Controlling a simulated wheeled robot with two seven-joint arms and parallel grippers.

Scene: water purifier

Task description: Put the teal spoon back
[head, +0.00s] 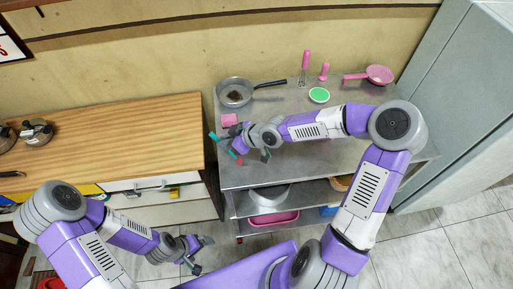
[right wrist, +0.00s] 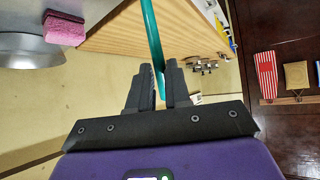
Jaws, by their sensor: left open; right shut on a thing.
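The teal spoon (head: 214,137) is a thin teal piece in the head view, sticking out past the fingers of my right gripper (head: 231,141) near the left edge of the metal table (head: 237,177). In the right wrist view the teal shaft (right wrist: 152,42) runs up from between the fingertips of the right gripper (right wrist: 160,85), which is shut on it. The shaft is tilted; its bowl end is not clear. My left gripper (head: 204,255) is open and empty, low over the floor in front of the wooden counter.
A pink sponge (head: 229,119) and a grey pan (head: 235,93) lie at the table's back left. Pink-handled utensils (head: 305,62), a green round dish (head: 319,95) and a pink pan (head: 379,75) are farther right. A wooden counter (head: 110,135) stands left; a grey cabinet (head: 465,100) right.

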